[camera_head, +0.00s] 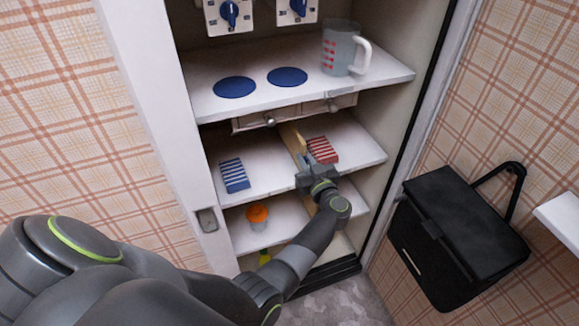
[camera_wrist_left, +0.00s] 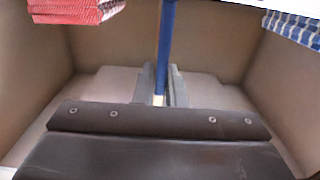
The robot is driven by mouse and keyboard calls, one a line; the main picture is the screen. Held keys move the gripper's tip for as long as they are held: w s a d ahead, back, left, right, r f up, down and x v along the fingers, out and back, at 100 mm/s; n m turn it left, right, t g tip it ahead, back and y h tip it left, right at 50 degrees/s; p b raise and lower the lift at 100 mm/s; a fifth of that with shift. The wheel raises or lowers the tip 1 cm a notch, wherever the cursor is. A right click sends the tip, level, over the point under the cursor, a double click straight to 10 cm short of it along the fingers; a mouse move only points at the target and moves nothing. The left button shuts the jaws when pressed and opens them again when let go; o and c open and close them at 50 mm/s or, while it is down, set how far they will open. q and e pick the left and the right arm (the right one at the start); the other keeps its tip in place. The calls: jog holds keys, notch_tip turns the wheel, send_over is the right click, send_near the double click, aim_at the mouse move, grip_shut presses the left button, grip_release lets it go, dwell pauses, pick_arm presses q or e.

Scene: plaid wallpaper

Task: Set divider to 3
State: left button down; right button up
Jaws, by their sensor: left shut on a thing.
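The divider is a thin upright board (camera_head: 291,138) on the middle shelf, standing between a blue-and-white striped block (camera_head: 234,175) on the left and a red-and-white striped block (camera_head: 323,150) on the right. My left gripper (camera_head: 303,166) is at the divider's front edge. In the left wrist view the divider shows as a narrow blue strip (camera_wrist_left: 167,45), and the two fingers (camera_wrist_left: 161,88) are shut on its end. There the red block (camera_wrist_left: 75,10) is at the upper left and the blue block (camera_wrist_left: 292,27) at the upper right. No number marks are readable. My right gripper is out of view.
Above, a white shelf (camera_head: 200,85) holds two blue discs and a measuring jug (camera_head: 342,47). Two drawers with knobs (camera_head: 269,119) hang beneath it. An orange-topped cup (camera_head: 257,217) stands on the lower shelf. A black bag or box (camera_head: 460,235) is at the right.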

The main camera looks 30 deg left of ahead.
pick_arm(q)
jog(key=shift+w+d, duration=0.25)
jog(key=shift+w, duration=0.05)
jog(key=c, duration=1.5)
grip_release()
jog(key=shift+w+d, duration=0.1)
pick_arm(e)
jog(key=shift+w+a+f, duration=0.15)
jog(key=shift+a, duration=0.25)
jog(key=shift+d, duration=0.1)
